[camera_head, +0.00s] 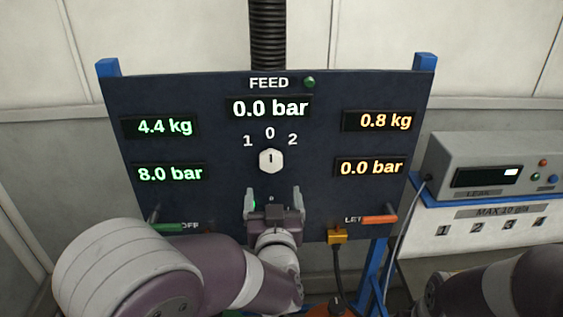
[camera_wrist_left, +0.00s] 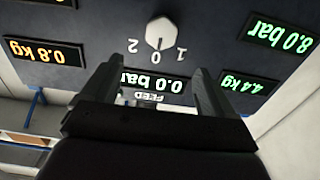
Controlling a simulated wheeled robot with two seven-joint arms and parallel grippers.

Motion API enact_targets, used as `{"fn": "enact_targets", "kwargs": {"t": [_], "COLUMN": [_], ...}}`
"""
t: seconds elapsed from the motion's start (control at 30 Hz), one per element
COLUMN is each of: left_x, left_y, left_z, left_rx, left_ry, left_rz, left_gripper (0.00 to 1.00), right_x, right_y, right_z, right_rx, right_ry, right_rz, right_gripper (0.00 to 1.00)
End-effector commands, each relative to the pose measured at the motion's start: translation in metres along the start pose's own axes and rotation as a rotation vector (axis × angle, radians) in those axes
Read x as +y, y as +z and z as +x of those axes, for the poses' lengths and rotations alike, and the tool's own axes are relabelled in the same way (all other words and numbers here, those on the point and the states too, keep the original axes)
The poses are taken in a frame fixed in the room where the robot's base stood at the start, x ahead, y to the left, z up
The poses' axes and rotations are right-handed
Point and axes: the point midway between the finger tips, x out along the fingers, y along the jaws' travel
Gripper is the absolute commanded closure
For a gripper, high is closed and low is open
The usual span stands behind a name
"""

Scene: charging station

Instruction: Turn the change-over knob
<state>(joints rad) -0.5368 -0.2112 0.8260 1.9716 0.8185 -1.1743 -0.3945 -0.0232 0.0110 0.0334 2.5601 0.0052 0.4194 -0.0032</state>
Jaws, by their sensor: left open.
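The change-over knob (camera_head: 271,160) is a pale hexagonal knob on the dark panel (camera_head: 220,150), under the marks 1, 0 and 2. Its dark line stands upright, toward 0. My left gripper (camera_head: 273,196) is open and empty, with its fingers pointing up just below the knob in the head view. The knob also shows in the left wrist view (camera_wrist_left: 160,33), upside down, beyond the two spread fingers and apart from them. My right gripper is out of view; only part of my right arm shows at the lower right.
A green handle (camera_head: 166,227) sits at the panel's lower left and an orange handle (camera_head: 380,219) at its lower right. A yellow connector (camera_head: 337,235) with a cable hangs at the bottom edge. A grey instrument (camera_head: 490,165) stands on the right. The panel around the knob is flat.

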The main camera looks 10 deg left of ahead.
Motion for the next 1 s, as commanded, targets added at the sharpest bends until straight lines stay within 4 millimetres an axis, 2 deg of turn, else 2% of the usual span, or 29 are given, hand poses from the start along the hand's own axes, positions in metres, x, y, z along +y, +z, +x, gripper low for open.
{"fn": "enact_targets", "kwargs": {"t": [0.3,0.43,0.6,0.87,0.9,0.97,1.0], "left_x": [-0.001,-0.001,0.000,0.000,0.000,0.000,0.000], "left_y": [-0.004,-0.003,0.000,0.001,0.001,0.001,0.001], "left_z": [0.078,0.102,0.117,0.119,0.119,0.119,0.119], "left_rx": [-0.005,-0.005,-0.004,-0.004,-0.004,-0.004,-0.004], "left_ry": [-0.002,-0.001,0.001,0.002,0.002,0.002,0.002], "left_rz": [0.003,0.001,0.000,0.000,0.000,0.000,0.000], "left_gripper": [0.13,0.13,0.13,0.13,0.16,0.36,0.49], "right_x": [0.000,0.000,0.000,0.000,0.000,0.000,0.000], "right_y": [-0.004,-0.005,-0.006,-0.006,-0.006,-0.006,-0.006], "right_z": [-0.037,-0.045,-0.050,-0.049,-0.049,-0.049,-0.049], "right_rx": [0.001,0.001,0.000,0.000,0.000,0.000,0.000], "right_ry": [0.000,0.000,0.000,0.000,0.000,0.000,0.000], "right_rz": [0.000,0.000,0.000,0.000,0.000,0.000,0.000], "right_gripper": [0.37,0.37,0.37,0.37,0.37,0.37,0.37]}}
